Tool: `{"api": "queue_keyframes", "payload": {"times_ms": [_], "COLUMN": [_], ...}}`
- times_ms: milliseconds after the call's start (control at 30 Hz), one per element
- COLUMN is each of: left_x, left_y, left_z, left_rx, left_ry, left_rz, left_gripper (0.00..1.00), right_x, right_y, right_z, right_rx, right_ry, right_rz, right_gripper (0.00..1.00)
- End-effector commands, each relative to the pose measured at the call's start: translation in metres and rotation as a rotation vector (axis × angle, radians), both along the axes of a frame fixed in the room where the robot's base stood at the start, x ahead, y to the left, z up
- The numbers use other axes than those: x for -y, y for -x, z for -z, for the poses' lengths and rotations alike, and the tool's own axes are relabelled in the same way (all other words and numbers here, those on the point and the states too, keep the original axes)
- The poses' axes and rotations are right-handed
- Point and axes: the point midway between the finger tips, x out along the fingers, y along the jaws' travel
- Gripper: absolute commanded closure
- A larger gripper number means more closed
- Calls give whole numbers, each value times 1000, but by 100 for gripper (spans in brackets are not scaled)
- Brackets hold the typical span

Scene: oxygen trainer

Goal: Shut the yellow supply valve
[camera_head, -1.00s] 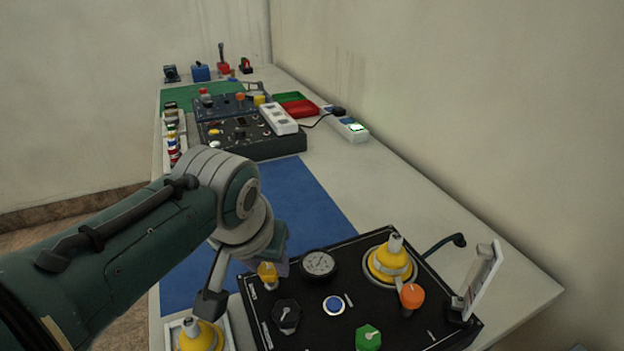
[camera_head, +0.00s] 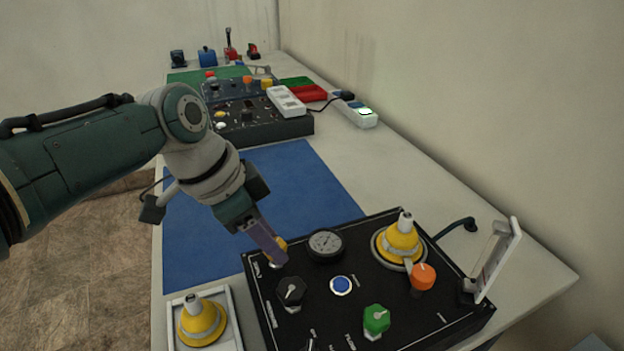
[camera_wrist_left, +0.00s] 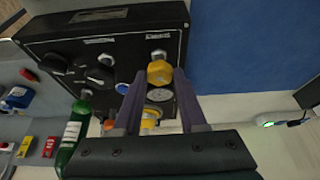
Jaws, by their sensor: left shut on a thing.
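The yellow supply valve (camera_head: 282,243) is a small yellow knob at the far left corner of the black trainer panel (camera_head: 358,290). My left gripper (camera_head: 272,250) reaches down onto it from the left and is shut on it, hiding most of it in the head view. In the left wrist view, the yellow knob (camera_wrist_left: 159,72) shows between the two purple-grey fingers (camera_wrist_left: 159,88). The valve's exact turn angle cannot be read. My right gripper is not in view.
A round gauge (camera_head: 325,244), black knob (camera_head: 290,292), blue button (camera_head: 341,286), green knob (camera_head: 376,320) and orange knob (camera_head: 423,277) crowd the panel. A yellow mask-like cone (camera_head: 401,240) stands on it; another (camera_head: 201,320) sits in a white tray. The blue mat (camera_head: 300,185) is clear.

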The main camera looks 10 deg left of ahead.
Motion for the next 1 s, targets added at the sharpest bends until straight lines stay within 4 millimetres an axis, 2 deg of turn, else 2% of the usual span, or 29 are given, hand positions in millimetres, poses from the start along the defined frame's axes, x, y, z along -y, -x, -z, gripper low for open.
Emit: {"api": "queue_keyframes", "payload": {"times_ms": [33,700,1000], "left_x": [-1,-1,-1], "left_y": [-1,-5,-5], "left_z": [5,7,4], "left_rx": [3,4,1], "left_ry": [-1,-2,-2], "left_rz": [42,639,789], "left_gripper": [100,100,100], "right_x": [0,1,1], "right_y": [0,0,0], "right_z": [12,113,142], "right_rx": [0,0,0], "right_ry": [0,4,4], "right_rz": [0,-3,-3], "right_gripper": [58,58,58]}}
